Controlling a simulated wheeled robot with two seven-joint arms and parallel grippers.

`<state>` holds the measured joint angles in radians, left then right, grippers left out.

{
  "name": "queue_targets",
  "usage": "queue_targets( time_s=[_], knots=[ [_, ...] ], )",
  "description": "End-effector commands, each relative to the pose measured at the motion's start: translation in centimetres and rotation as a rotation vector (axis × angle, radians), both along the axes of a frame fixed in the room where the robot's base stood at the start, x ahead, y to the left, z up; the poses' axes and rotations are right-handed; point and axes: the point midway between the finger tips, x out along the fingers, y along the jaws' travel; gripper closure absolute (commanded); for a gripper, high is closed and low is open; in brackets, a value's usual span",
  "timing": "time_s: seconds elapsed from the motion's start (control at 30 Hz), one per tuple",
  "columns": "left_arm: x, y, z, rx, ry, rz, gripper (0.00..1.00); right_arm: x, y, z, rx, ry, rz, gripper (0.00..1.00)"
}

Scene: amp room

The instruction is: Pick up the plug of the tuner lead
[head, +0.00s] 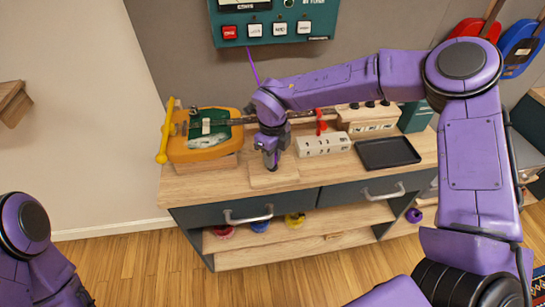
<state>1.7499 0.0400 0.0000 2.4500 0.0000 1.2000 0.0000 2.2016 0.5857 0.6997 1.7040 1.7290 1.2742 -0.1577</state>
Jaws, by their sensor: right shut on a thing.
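My right gripper (271,166) points straight down just above a small pale wooden block (273,179) at the front of the bench top. It is shut on the plug of the tuner lead, which is mostly hidden between the fingers. A thin purple lead (252,64) hangs from the teal tuner box (272,20) on the wall and passes behind my right wrist. Its lower end is hidden there. My left arm shows at the lower left, but its gripper is out of the picture.
A yellow-orange guitar (205,152) lies on the bench left of the gripper, its neck running behind my wrist. A white socket strip (323,145), a black tray (388,153) and a cream amp box (368,119) stand to the right. Drawers with handles (248,217) are below.

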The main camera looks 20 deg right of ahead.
Motion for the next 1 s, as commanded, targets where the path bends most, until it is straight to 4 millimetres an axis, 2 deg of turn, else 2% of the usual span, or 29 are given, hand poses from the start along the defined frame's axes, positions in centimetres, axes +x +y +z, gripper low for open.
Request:
queue_targets(
  time_s=[0.13,0.23,0.47,0.6,0.7,0.83,1.0],
  knots=[
    [0.0,0.0,-0.2,0.0,0.0,0.0,0.49,0.1,0.0,1.3,0.001,-0.003,-0.001,1.0],
    [0.0,0.0,-0.5,0.0,0.0,0.0,0.49,0.0,0.1,3.3,0.002,-0.006,0.0,1.0],
    [0.0,0.0,-2.1,0.0,0.0,0.0,0.49,-5.0,1.9,9.2,0.002,-0.007,0.003,1.0],
    [0.0,0.0,-3.3,0.0,0.0,0.0,0.49,-9.0,3.5,10.6,0.001,-0.004,0.004,1.0],
    [0.0,0.0,-3.7,0.0,0.0,0.0,0.49,-11.0,4.2,11.7,0.0,-0.004,0.002,1.0],
    [0.0,0.0,-3.8,0.0,0.0,0.0,0.49,-12.5,4.8,12.6,0.0,-0.002,0.001,1.0],
    [0.0,0.0,-2.9,0.0,0.0,0.0,0.49,-13.1,5.0,13.9,0.0,0.0,-0.001,1.0]
  ],
)
